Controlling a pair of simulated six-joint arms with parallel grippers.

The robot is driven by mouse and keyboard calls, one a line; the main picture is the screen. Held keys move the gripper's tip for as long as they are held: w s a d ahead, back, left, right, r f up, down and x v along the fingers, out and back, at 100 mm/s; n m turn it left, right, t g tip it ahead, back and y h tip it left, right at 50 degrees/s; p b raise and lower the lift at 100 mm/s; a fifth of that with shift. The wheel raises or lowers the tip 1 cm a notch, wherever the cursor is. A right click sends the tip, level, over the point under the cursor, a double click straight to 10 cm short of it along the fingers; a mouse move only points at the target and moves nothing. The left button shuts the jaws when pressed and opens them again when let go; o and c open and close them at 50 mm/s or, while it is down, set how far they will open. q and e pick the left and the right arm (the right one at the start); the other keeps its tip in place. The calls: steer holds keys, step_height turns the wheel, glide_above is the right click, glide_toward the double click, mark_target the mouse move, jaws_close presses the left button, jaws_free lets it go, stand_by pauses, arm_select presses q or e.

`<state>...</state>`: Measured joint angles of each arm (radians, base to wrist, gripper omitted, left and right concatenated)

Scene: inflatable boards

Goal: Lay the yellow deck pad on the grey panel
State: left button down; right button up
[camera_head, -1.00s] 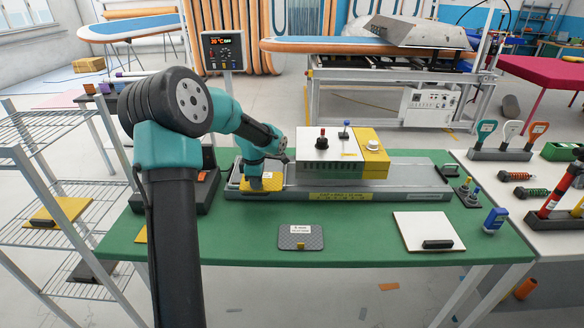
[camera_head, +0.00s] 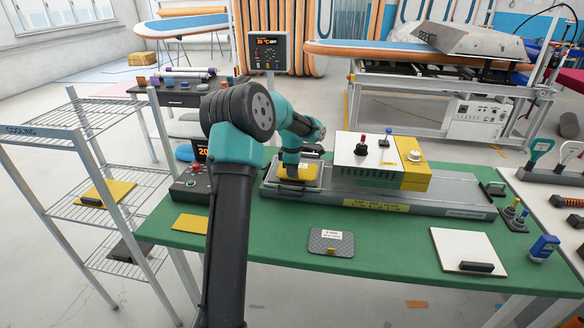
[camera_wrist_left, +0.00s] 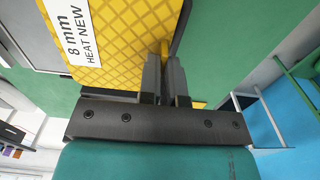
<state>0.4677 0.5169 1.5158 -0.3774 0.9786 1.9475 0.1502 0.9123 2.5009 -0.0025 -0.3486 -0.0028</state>
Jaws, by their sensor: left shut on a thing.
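The yellow deck pad (camera_head: 298,173) is at the left end of the long grey machine bed in the head view. In the left wrist view the yellow pad (camera_wrist_left: 120,45) shows a grid pattern and a white label reading "8 mm HEAT NEW". My left gripper (camera_head: 289,177) is shut on the pad's edge tab, seen between the fingers in the left wrist view (camera_wrist_left: 165,62). I cannot tell whether the pad touches the bed. A grey panel (camera_head: 331,247) with a white label and small yellow tab lies flat at the front of the green table. My right gripper is not in view.
The machine bed (camera_head: 440,205) carries a white and yellow press box (camera_head: 372,160). A yellow sheet (camera_head: 190,223) lies at the table's left, a white board (camera_head: 468,250) at right. A wire rack (camera_head: 100,205) stands left. Green table (camera_head: 265,235) is clear around the grey panel.

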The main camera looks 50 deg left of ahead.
arm_select(q)
steer(key=w+a, duration=0.4)
steer(key=w+a+f, duration=0.1)
steer(key=w+a, duration=0.1)
steer(key=a, duration=0.1)
steer(key=shift+w, duration=0.1)
steer(key=shift+f, duration=1.7)
steer(key=shift+f, duration=0.15)
steer(key=c, duration=1.3)
jaws_free()
step_height(320, 180, up, 12)
